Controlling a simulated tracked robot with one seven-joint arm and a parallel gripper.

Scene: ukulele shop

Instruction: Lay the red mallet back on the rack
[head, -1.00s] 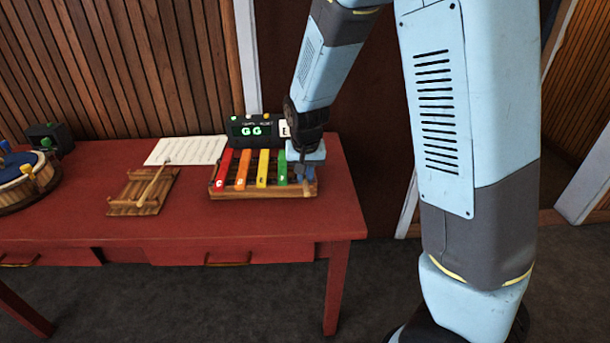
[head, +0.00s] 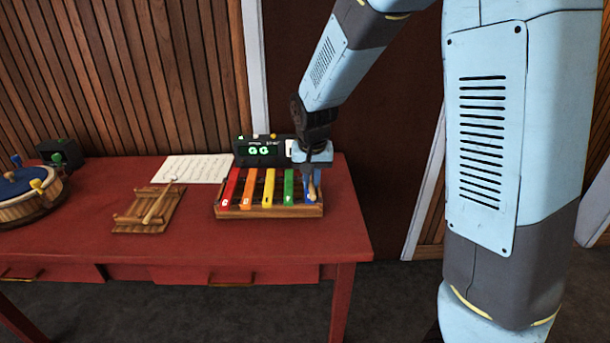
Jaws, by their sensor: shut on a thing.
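My gripper (head: 312,180) is over the blue bar at the right end of a toy xylophone (head: 268,211). It is shut on a mallet, whose tan wooden handle (head: 313,192) shows below the fingers. The mallet's head is hidden, so its red colour does not show. The wooden rack (head: 128,222) lies on the table left of the xylophone, with a gap between them. Another mallet (head: 158,205), with a wooden stick and pale head, lies slanted across the rack.
The red table (head: 190,252) has free room in front of the rack and xylophone. A sheet of music (head: 200,167) lies behind the rack. A black display box (head: 262,151) stands behind the xylophone. A round drum (head: 30,200) and a small dark box (head: 58,153) are at left.

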